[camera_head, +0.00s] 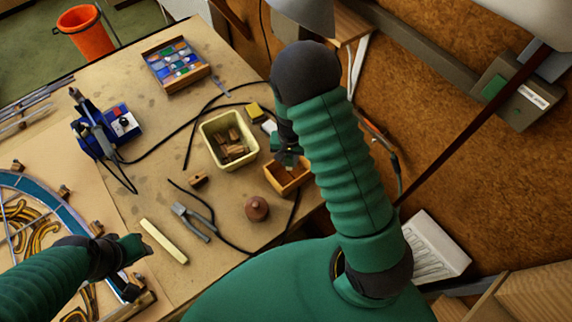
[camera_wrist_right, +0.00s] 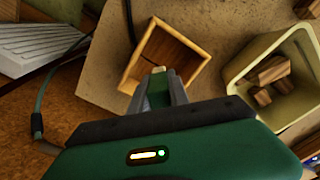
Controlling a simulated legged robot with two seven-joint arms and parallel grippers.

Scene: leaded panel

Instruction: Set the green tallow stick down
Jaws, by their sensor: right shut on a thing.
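My right gripper (camera_head: 288,156) is over the small open wooden box (camera_head: 287,178) near the table's right edge. In the right wrist view its jaws (camera_wrist_right: 158,92) are shut on the green tallow stick (camera_wrist_right: 158,94), a green piece with a pale tip between the fingers. The stick's tip overlaps the near side of the wooden box (camera_wrist_right: 188,84) in that view; whether it touches the box I cannot tell. The box's visible inside looks empty. My left gripper (camera_head: 135,248) is at lower left beside the leaded panel (camera_head: 60,196); its jaws are too unclear to read.
A cream tub (camera_head: 206,142) with wooden blocks stands beside the box. A brown rounded object (camera_head: 257,208), pliers (camera_head: 190,222) and a pale yellow bar (camera_head: 163,241) lie nearer. A blue soldering station (camera_head: 122,122) and a tray of coloured glass (camera_head: 176,64) are farther off. Black cables cross the table.

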